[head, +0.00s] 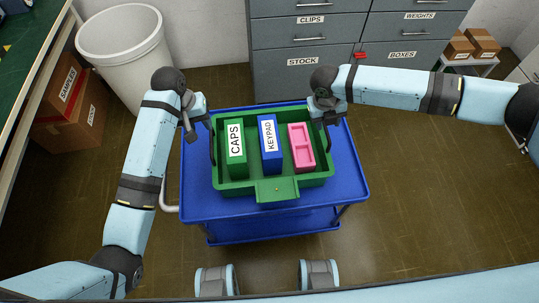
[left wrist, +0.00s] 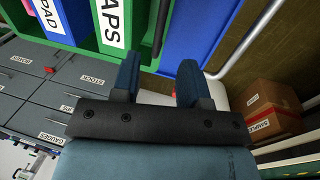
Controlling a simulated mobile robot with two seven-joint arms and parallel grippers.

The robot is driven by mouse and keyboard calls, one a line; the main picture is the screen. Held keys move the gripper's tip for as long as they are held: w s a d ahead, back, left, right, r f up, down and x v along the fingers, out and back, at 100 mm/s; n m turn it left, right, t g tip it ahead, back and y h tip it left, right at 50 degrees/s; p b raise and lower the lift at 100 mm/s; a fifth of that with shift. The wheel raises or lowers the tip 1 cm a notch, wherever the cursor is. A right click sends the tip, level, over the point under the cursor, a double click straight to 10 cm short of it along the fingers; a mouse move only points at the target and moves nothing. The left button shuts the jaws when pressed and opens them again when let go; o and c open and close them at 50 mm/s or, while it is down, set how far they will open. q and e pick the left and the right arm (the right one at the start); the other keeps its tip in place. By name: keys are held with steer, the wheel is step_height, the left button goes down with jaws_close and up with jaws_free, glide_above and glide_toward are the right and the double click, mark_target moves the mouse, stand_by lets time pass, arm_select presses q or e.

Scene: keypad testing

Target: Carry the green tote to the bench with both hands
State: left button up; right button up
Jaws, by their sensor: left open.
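The green tote (head: 232,188) sits on a blue cart (head: 350,180). It holds a green CAPS box (head: 235,167), a blue KEYPAD box (head: 271,161) and a pink two-compartment tray (head: 301,147). A dark upright handle (head: 212,150) shows at the tote's left side. My left gripper (head: 198,131) is open beside that side. In the left wrist view, its fingers (left wrist: 157,77) are apart, with the dark handle (left wrist: 160,28) just beyond them. My right gripper (head: 327,118) is at the tote's right side; its fingers are dark and partly hidden, so its grip is unclear.
A green-topped bench (head: 20,38) stands at the far left, with cardboard boxes (head: 83,115) below it. A white bin (head: 122,50) stands behind my left arm. Grey drawer cabinets (head: 305,62) are behind the cart. The floor right of the cart is clear.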

mark_target(211, 139)
arm_select(q)
steer(key=f, duration=0.3)
steer(key=d+f, duration=0.1)
steer(key=f, duration=0.5)
steer(key=shift+d, duration=0.4)
arm_select(e)
steer(key=f, duration=0.3)
steer(key=d+f, duration=0.1)
steer(key=f, duration=0.4)
steer(key=shift+d+f, duration=0.4)
arm_select(q)
steer(key=shift+r, duration=0.1)
jaws_close()
arm_select(e)
jaws_close()
arm_select(q)
steer(key=shift+w, duration=0.1)
arm_select(e)
steer(key=shift+w+r, duration=0.1)
